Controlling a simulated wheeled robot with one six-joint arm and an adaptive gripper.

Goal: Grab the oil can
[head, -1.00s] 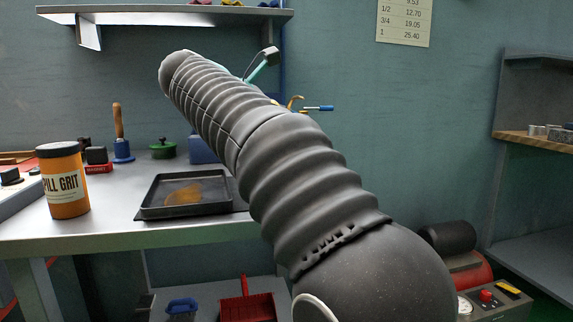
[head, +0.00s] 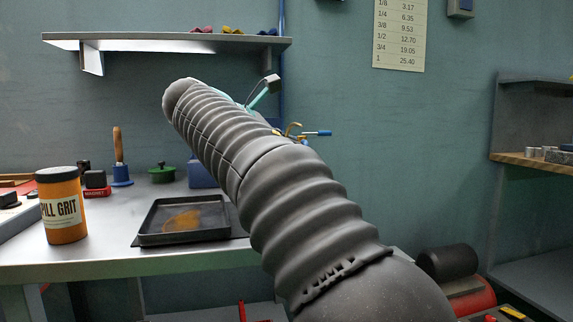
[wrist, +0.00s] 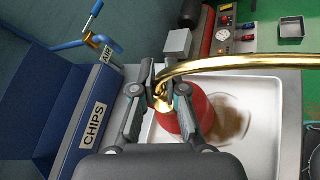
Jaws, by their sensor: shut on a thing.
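The oil can (wrist: 165,124) is red with a long curved brass spout (wrist: 235,63) that sweeps to the right in the wrist view. My gripper (wrist: 161,97) is shut on the can near the base of the spout, with a finger on each side. The can's lower body is partly hidden by the fingers and my wrist. A white tray (wrist: 262,150) with a brown stain lies below; I cannot tell whether the can touches it. In the head view my arm hides the gripper and the can's body.
A blue CHIPS bin (wrist: 60,95) stands left of the tray, with a blue-handled AIR fitting (wrist: 100,42) behind it. In the head view a bench holds an orange SPILL GRIT tub (head: 62,207) and a black drip tray (head: 152,237). A wall shelf (head: 165,38) hangs above.

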